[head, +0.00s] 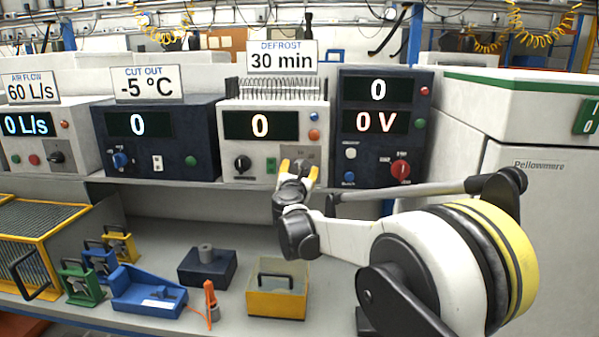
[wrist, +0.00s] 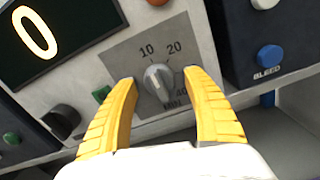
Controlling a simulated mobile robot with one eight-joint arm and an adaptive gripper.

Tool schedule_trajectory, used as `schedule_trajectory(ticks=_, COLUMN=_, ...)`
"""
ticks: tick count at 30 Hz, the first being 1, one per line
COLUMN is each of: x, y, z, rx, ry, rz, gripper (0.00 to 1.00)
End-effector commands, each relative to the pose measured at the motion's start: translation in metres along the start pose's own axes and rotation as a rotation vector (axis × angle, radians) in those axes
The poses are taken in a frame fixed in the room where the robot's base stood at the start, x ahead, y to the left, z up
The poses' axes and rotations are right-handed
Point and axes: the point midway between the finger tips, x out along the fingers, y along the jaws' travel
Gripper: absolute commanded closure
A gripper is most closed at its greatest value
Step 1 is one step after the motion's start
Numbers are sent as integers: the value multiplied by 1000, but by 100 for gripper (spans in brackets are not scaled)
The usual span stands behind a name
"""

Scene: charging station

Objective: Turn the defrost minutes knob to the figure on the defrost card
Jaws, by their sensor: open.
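The defrost card (head: 282,57) reads "DEFROST 30 min" and stands on top of the white defrost unit (head: 225,143). The unit's display (head: 260,125) shows 0; it also fills the upper left of the wrist view (wrist: 58,35). The grey minutes knob (wrist: 158,80) sits on a grey plate marked 10, 20, 40 and MIN; the 30 mark is not readable. My gripper (head: 299,168) is open in front of the knob and mostly hides it in the head view. In the wrist view its yellow fingers (wrist: 160,80) stand either side of the knob, apparently without touching it.
A black knob (head: 243,164) and a green button (head: 271,165) are left of the plate. The dark unit (head: 377,149) with a red knob (head: 400,169) stands close on the right. Boxes and tools lie on the lower shelf.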

Motion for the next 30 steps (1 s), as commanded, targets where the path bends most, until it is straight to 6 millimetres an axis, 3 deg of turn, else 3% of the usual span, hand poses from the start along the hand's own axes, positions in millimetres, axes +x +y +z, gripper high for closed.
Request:
schedule_trajectory(ticks=5, x=0, y=0, z=0, rx=0, ry=0, rz=0, gripper=41)
schedule_trajectory(ticks=10, x=0, y=0, z=0, rx=0, ry=0, rz=0, gripper=89)
schedule_trajectory(ticks=11, x=0, y=0, z=0, rx=0, ry=0, rz=0, gripper=94)
schedule_trajectory(ticks=23, x=0, y=0, z=1, rx=23, ry=0, rz=0, gripper=95)
schedule_trajectory(ticks=30, x=0, y=1, z=2, rx=138, ry=0, rz=0, gripper=95)
